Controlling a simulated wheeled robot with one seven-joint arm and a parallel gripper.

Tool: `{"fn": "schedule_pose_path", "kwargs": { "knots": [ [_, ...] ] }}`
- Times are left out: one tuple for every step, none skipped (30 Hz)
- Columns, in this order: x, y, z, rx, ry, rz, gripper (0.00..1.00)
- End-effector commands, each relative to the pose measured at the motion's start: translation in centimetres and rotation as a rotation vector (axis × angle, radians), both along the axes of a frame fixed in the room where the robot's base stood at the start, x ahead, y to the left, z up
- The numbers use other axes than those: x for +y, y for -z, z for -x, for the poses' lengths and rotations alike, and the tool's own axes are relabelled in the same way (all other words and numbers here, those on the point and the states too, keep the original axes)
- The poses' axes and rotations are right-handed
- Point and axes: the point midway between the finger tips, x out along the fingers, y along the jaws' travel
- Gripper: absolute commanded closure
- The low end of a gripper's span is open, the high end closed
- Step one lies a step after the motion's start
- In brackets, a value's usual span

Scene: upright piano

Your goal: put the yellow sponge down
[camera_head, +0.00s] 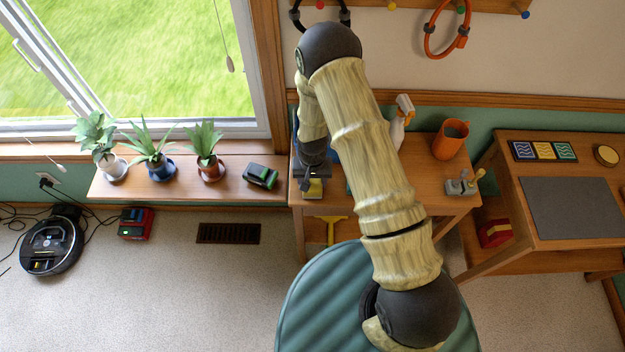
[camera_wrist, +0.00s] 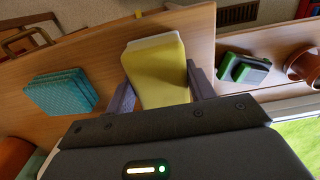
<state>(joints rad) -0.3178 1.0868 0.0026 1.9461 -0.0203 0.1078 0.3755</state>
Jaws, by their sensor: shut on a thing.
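The yellow sponge (camera_wrist: 158,70) is between the two fingers of my gripper (camera_wrist: 160,92) in the wrist view, with a paler layer along its far edge. My gripper is shut on it. In the head view the sponge (camera_head: 314,189) shows as a small yellow patch under my gripper (camera_head: 312,176), over the left end of the wooden table (camera_head: 425,172). I cannot tell whether its underside touches the wood. My arm hides much of the table top.
A teal block (camera_wrist: 60,91) lies left of the sponge in the wrist view. A black-and-green device (camera_head: 260,175) and potted plants (camera_head: 210,168) stand on the sill shelf. An orange cup (camera_head: 450,139) and a spray bottle (camera_head: 398,130) stand on the table. Bare wood surrounds the sponge.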

Motion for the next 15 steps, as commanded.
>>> {"fn": "schedule_pose_path", "kwargs": {
  "knots": [
    [-0.05, 0.08, -0.01, 0.0, 0.001, 0.0, 0.64],
    [-0.06, 0.19, -0.01, 0.0, 0.001, 0.0, 0.64],
    [-0.07, 0.32, -0.01, 0.0, 0.001, 0.0, 0.64],
    [-0.07, 0.4, -0.01, 0.0, 0.001, 0.0, 0.64],
    [-0.07, 0.32, -0.02, 0.0, 0.001, 0.0, 0.42],
    [-0.07, 0.27, -0.02, 0.0, 0.001, 0.0, 0.34],
    [-0.08, 0.27, -0.01, 0.0, 0.001, 0.0, 0.29],
    [-0.07, 0.27, -0.01, 0.0, 0.001, 0.0, 0.24],
    [-0.07, 0.27, -0.01, 0.0, 0.001, 0.0, 0.24],
    [-0.06, 0.27, 0.0, 0.0, 0.001, 0.0, 0.24],
    [-0.04, 0.27, 0.0, 0.0, 0.001, 0.0, 0.24],
    [-0.02, 0.27, 0.01, 0.0, 0.0, 0.0, 0.24],
    [0.0, 0.27, 0.02, 0.0, 0.0, 0.0, 0.24],
    [0.02, 0.27, 0.02, 0.0, -0.001, 0.0, 0.24],
    [0.04, 0.26, 0.03, 0.0, -0.001, 0.0, 0.24]
  ]
}}
